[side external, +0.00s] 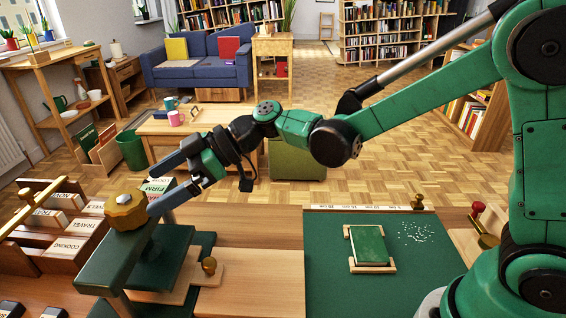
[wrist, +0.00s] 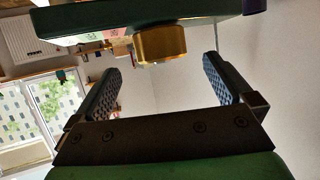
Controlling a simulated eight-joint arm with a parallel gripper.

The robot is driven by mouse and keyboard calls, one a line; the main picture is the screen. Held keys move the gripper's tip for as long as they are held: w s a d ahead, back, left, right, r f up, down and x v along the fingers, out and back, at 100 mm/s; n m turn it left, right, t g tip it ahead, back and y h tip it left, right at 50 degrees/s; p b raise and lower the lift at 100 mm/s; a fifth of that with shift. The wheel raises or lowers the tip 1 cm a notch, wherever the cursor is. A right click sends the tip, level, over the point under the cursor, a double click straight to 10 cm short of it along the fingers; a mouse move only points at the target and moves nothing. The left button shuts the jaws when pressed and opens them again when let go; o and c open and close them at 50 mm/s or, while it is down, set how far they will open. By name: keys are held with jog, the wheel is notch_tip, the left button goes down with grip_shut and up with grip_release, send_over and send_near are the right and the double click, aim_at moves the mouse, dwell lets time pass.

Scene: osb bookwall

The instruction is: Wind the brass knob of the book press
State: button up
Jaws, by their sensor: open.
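The book press is dark green and stands at the front left in the side view, with its faceted brass knob (side external: 127,212) on top of the green crossbar (side external: 112,262). My gripper (side external: 155,190) is open and empty, tilted down toward the knob from its upper right. In the wrist view the knob (wrist: 161,44) hangs from the green bar (wrist: 150,18) near the top of the picture. It lies between the lines of the two fingers, beyond the fingertips of my gripper (wrist: 160,64). I see no contact with the knob.
Wooden labelled book dividers (side external: 75,245) stand left of the press. A green book (side external: 369,245) lies in a wooden holder on the green mat (side external: 325,285). The wood strip between press and mat is clear.

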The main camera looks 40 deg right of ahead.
aim_at(138, 201)
jog(key=shift+w+a+f, duration=0.1)
jog(key=shift+w+a, duration=0.05)
jog(key=shift+a, duration=0.25)
jog(key=shift+x, duration=2.6)
jog(key=c, duration=1.2)
jog(key=shift+t, duration=0.3)
jog(key=m+t+h, duration=0.1)
jog(key=m+t, duration=0.1)
jog(key=m, duration=0.1)
jog(key=shift+t+h, duration=0.3)
jog(key=shift+t, duration=0.1)
jog(key=shift+m+t+h, duration=0.9)
jog(key=shift+m+t, duration=0.1)
jog(key=shift+m, duration=0.2)
jog(key=shift+m+t+h, duration=0.3)
